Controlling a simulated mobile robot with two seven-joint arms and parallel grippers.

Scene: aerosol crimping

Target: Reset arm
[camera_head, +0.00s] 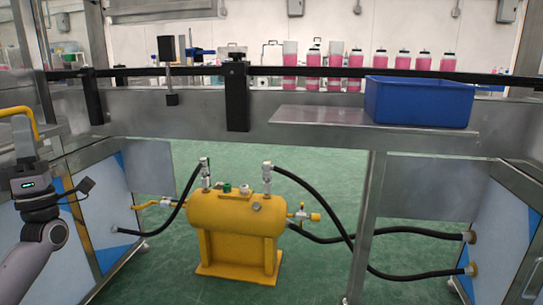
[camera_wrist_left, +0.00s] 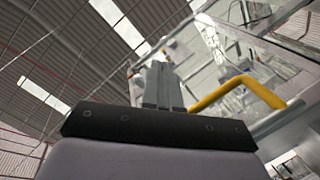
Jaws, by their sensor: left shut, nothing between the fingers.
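My left gripper (camera_head: 22,128) is at the far left of the head view, raised and pointing up, close to a yellow bent bar (camera_head: 20,112). In the left wrist view its two grey fingers (camera_wrist_left: 162,85) stand side by side, shut with nothing between them. The yellow bar (camera_wrist_left: 238,92) also shows there, just right of the fingers; I cannot tell whether they touch. My right gripper is not in view.
A steel bench rail (camera_head: 330,103) crosses ahead, with a blue bin (camera_head: 418,102) on its shelf (camera_head: 318,116) and several pink-filled bottles (camera_head: 355,60) behind. A yellow tank (camera_head: 237,215) with black hoses stands below on the green floor (camera_head: 330,275).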

